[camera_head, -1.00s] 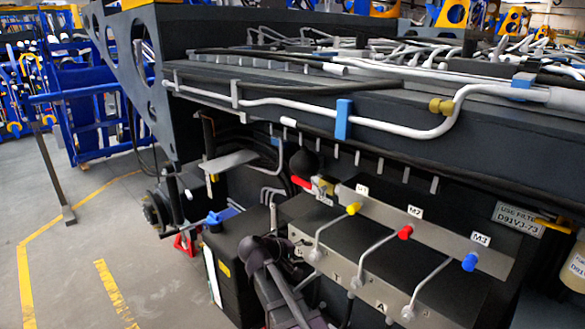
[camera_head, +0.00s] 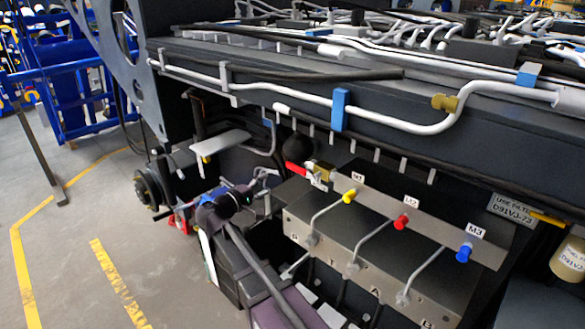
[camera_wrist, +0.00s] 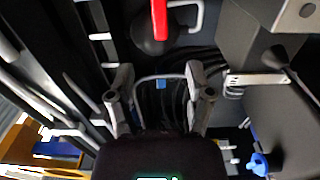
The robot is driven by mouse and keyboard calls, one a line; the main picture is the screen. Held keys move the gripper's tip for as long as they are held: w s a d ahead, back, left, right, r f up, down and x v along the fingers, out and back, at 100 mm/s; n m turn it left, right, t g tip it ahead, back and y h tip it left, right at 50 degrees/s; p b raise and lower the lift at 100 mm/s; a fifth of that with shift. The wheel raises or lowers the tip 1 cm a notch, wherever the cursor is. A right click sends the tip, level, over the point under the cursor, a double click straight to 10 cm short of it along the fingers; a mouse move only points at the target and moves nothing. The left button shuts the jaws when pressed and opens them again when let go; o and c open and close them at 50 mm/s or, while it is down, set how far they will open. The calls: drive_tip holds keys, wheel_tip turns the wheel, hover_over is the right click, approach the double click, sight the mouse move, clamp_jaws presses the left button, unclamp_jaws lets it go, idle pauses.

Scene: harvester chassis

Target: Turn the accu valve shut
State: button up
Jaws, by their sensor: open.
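The valve with a red lever handle (camera_head: 297,173) sits left of the M1 label, beside a dark round body. Its red lever (camera_wrist: 159,20) shows at the top middle of the wrist view, in front of the dark round body (camera_wrist: 155,46). My gripper (camera_head: 266,182) is just left of and below the red lever in the head view. In the wrist view my gripper (camera_wrist: 158,78) is open, with its two grey fingers spread and nothing between them. The lever lies beyond the fingertips, apart from them. No label on this valve is readable.
A block with yellow (camera_head: 349,197), red (camera_head: 401,222) and blue (camera_head: 463,253) knobbed levers stands right of my gripper. A pipe-lined chassis beam (camera_head: 290,85) runs above. A blue handle (camera_wrist: 258,164) is at the lower right of the wrist view.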

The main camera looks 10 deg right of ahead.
sight(293, 168)
drive_tip(key=shift+w+d, duration=0.1)
drive_tip(key=shift+x, duration=6.75)
clamp_jaws()
